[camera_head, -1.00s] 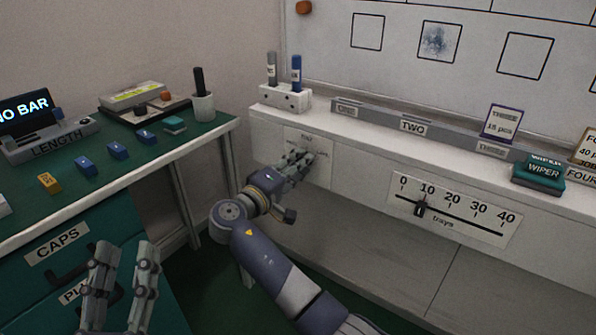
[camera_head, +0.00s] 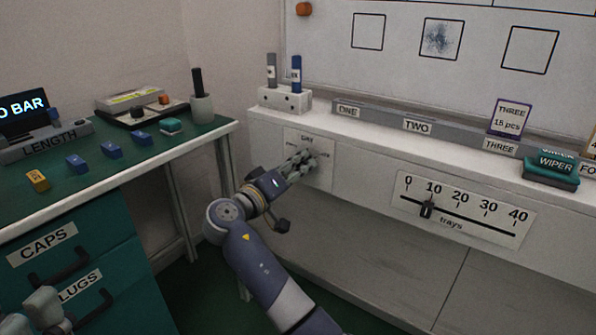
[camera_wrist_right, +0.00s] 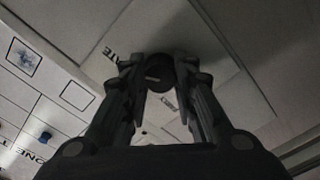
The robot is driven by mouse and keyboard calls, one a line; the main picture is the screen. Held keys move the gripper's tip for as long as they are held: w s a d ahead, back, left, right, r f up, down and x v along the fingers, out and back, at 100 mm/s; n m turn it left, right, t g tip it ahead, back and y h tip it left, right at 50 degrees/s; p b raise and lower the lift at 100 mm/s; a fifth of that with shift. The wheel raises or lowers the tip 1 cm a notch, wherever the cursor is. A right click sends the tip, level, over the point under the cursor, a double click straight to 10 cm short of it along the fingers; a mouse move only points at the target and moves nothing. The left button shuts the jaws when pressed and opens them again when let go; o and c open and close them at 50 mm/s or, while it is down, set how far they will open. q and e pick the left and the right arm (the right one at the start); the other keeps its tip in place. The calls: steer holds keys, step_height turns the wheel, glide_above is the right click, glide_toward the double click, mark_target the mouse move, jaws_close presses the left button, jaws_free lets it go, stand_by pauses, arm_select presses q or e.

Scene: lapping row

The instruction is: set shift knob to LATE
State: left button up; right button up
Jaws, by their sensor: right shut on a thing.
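The shift knob (camera_wrist_right: 159,74) is a dark round knob on a pale plate (camera_head: 322,174) on the front of the white bench. In the head view it is hidden behind my right gripper (camera_head: 304,160). In the right wrist view my right gripper (camera_wrist_right: 159,84) has its fingers on both sides of the knob, shut on it. The word LATE (camera_wrist_right: 109,53) is partly visible left of the knob in the wrist view. DAY (camera_head: 307,139) stands at the plate's top. The knob's pointer cannot be made out. My left gripper (camera_head: 45,306) is partly cut off at the lower left.
A slider scale marked trays (camera_head: 465,212) is on the bench front, right of the plate. A marker holder (camera_head: 285,100) and a teal wiper (camera_head: 550,170) stand on the ledge. The green table (camera_head: 100,170) at left holds several small blocks.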

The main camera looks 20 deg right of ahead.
steer(key=shift+f, duration=0.2)
stand_by(0.4)
steer(key=o, duration=1.1)
steer(key=shift+r, duration=0.2)
